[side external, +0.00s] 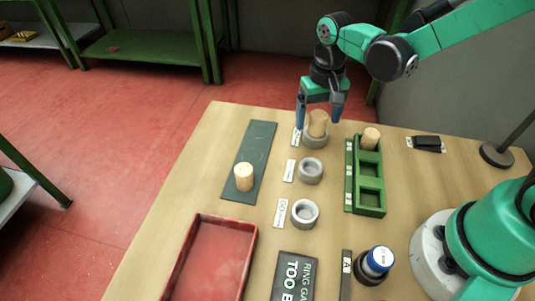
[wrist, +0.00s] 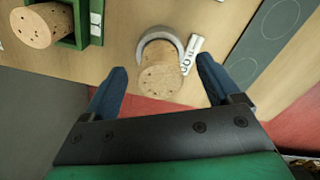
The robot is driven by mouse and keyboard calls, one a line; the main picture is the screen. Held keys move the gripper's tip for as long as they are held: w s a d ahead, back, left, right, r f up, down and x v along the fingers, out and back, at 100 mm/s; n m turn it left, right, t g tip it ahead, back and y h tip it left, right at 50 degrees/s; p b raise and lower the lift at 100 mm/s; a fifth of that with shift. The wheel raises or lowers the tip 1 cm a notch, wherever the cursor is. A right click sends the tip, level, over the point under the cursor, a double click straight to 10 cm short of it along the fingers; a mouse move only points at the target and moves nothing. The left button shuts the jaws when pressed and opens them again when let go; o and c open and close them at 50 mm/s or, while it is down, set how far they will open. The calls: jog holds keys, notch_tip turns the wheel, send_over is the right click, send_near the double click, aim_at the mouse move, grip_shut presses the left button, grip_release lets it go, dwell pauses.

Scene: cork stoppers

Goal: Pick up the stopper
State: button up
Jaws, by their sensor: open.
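A tan cork stopper (side external: 318,121) stands upright at the farthest grey ring (side external: 315,140); its base appears to sit within the ring. My gripper (side external: 319,121) points down at this stopper, its two blue fingers apart on either side. In the wrist view, the stopper (wrist: 160,78) shows between the open fingers (wrist: 162,68), with clear gaps on both sides; the grey ring (wrist: 172,36) curves around its base. A second stopper (side external: 370,138) stands in the far compartment of the green rack (side external: 369,198). A third stopper (side external: 244,177) stands on the dark green strip (side external: 257,145).
Two empty grey rings (side external: 311,171) stand in line nearer the camera, with white labels beside them. A red tray (side external: 208,258), a dark sign (side external: 295,277) and a blue-topped round item (side external: 378,261) occupy the near side. A lamp base (side external: 496,155) stands at right.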

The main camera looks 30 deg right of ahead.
jog(key=shift+f, duration=0.1)
grip_shut()
dwell(0.4)
